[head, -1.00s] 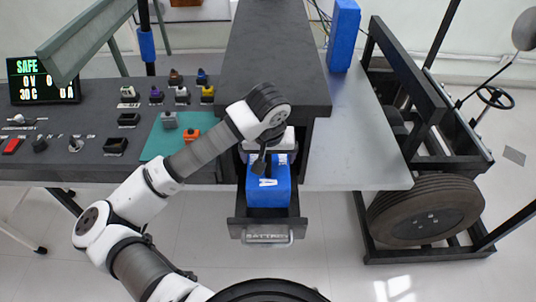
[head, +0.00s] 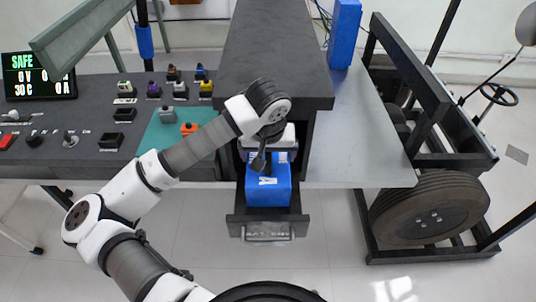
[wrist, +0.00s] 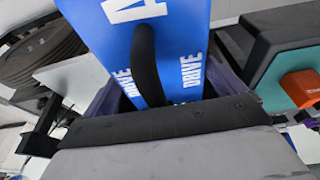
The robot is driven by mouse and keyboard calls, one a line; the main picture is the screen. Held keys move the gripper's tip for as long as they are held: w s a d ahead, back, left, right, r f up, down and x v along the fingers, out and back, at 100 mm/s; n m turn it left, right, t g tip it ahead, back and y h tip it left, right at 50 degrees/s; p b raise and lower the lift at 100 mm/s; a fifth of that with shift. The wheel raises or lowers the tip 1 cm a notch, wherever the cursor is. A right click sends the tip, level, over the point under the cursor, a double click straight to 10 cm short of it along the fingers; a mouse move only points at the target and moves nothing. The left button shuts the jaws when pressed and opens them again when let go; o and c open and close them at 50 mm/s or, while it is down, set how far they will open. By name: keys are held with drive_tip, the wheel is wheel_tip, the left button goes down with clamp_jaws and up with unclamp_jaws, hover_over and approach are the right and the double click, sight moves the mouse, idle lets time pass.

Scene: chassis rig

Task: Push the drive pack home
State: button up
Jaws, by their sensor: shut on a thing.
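The drive pack (head: 282,190) is a blue box with white lettering. It sits upright in an open, dark drawer (head: 236,221) below the overhanging dark top. My gripper (head: 268,157) is at its upper end, under the edge of that top. In the wrist view the pack's blue face (wrist: 185,30) fills the upper middle, with "DRIVE" printed on it and a black strap handle (wrist: 147,65) across it. The fingertips' contact and the pack's far end are hidden.
The dark top (head: 275,75) overhangs close above my wrist. A console (head: 60,155) with knobs and a screen reading "SAFE" (head: 38,75) is at left, near my arm. A grey shelf (head: 350,150) and a black frame with a wheel (head: 430,205) are at right.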

sight(268, 154)
drive_tip(key=shift+f+b, duration=2.1)
drive_tip(key=shift+b, duration=0.3)
drive_tip(key=shift+b, duration=1.75)
drive_tip(key=shift+f+b, duration=1.8)
drive_tip(key=shift+b, duration=0.5)
idle(0.5)
drive_tip(key=o, duration=1.6)
drive_tip(key=v, duration=1.4)
drive_tip(key=shift+p, duration=0.3)
